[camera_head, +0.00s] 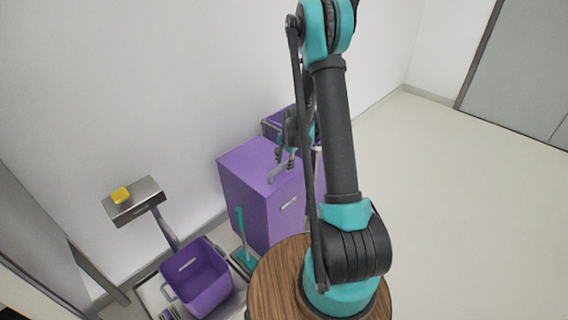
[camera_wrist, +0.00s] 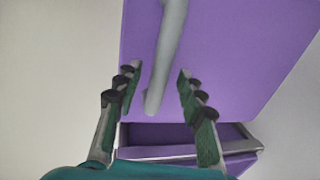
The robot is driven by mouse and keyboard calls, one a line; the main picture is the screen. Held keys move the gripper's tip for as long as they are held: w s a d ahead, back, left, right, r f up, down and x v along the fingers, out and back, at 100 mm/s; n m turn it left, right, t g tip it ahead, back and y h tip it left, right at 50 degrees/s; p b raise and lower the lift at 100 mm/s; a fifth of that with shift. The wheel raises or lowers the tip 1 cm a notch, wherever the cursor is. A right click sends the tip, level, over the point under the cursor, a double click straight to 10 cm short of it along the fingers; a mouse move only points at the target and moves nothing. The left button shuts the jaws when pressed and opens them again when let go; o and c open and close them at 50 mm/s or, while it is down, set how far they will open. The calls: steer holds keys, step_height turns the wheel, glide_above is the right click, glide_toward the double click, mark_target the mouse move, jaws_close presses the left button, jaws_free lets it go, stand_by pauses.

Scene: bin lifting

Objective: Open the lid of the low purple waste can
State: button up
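A purple waste can (camera_head: 262,200) with a flat closed top stands by the wall in the head view, with a pale label on its front. A grey bar handle (camera_head: 280,173) shows at the front part of its top. In the wrist view the purple top (camera_wrist: 235,50) fills much of the picture, and the grey handle (camera_wrist: 165,60) runs down between my fingers. My gripper (camera_wrist: 158,90) is open, one finger on each side of the handle's end, with gaps on both sides. In the head view my gripper (camera_head: 288,150) is over the top, partly hidden by my arm.
A purple container with a grey rim (camera_head: 270,124) stands behind, partly hidden; a dark opening with a grey rim (camera_wrist: 185,152) shows in the wrist view. An open purple bin (camera_head: 205,285) and a grey stand (camera_head: 133,200) with a yellow block (camera_head: 120,195) are left. Floor is clear right.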

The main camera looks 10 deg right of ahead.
jaws_close()
steer(key=shift+r, duration=0.1)
stand_by(0.3)
